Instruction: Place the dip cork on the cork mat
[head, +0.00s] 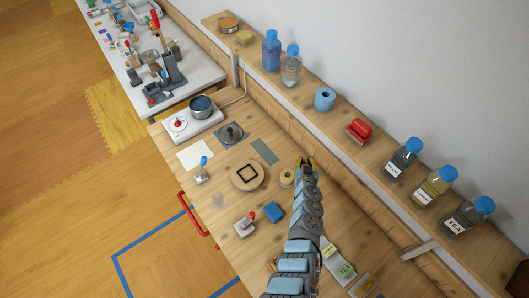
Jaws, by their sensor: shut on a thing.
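A round tan mat with a black square outline (247,175), which looks like the cork mat, lies flat to the left of my gripper. Nothing stands inside its square. A small round beige thing (287,178) sits between the mat and my gripper; I cannot tell what it is.
A blue block (274,212) and a red-handled device (246,222) stand in front of the mat. A grey-green strip (264,151) and a dark square plate (231,133) lie behind it. Labelled jars, including a TEA jar (467,217), line the back shelf.

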